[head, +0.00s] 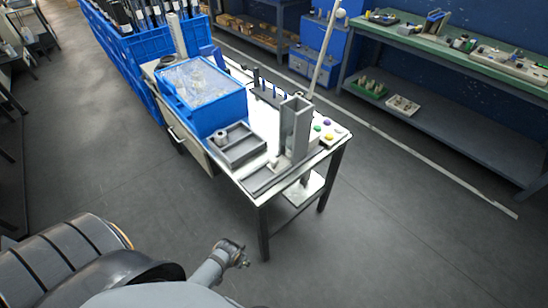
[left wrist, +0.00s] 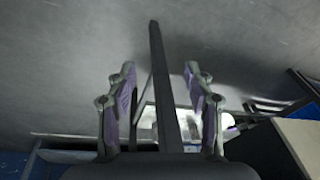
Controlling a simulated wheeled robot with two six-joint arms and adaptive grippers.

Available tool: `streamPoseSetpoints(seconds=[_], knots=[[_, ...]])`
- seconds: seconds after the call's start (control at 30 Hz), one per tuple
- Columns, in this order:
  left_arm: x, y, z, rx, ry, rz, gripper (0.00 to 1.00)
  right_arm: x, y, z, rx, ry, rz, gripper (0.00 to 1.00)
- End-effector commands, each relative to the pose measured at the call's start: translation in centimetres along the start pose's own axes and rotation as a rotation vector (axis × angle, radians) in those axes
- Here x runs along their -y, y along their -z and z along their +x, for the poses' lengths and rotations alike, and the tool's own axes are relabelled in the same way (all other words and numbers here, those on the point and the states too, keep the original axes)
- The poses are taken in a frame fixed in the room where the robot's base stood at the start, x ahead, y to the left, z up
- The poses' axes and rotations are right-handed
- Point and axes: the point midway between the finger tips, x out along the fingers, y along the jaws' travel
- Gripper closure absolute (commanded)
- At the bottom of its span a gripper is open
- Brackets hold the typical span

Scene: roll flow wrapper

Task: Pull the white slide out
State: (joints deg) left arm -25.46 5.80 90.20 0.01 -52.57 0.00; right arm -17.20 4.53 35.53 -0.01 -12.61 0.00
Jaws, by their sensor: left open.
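My left gripper (left wrist: 160,72) shows in the left wrist view with its two purple-padded fingers wide apart. A long dark bar, perhaps a table leg, runs through the view between the fingers; I see no contact with it. In the head view a small white piece (head: 273,163), possibly the white slide, sits on the near end of the table beside the upright grey channel (head: 295,125). It is too small to be sure. I cannot make out the slide in the left wrist view.
The white-topped table (head: 262,118) carries a blue bin (head: 212,118), a grey tray (head: 245,154) and several coloured buttons at its right end. Blue crates (head: 125,60) stand behind it. A green-topped bench (head: 420,38) is at the right. The floor in front is clear.

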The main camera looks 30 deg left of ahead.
Motion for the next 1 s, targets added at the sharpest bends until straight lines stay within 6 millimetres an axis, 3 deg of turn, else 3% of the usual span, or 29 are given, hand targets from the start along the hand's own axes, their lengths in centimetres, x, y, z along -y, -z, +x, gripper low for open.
streamPoseSetpoints(seconds=[0.1, 0.43, 0.53, 0.77, 1.0], knots=[[0.1, 3.1, -4.5, -0.026, 0.001, 0.005, 0.47, 0.0, 0.0, -0.1, 0.0, 0.0, 0.0, 0.27], [0.1, 9.1, -16.0, -0.084, -0.013, 0.039, 0.47, 0.0, 0.0, -0.2, 0.0, 0.0, 0.0, 0.27], [0.2, 12.3, -19.7, -0.112, -0.035, 0.088, 0.47, 0.0, 0.0, -0.2, 0.0, 0.0, 0.0, 0.27], [1.1, 18.5, -21.6, -0.133, -0.083, 0.188, 0.47, 0.0, 0.0, -0.2, 0.0, 0.0, 0.0, 0.27], [3.9, 26.4, -23.3, -0.159, -0.132, 0.269, 0.47, 0.0, 0.1, -0.2, 0.0, 0.0, 0.0, 0.27]])
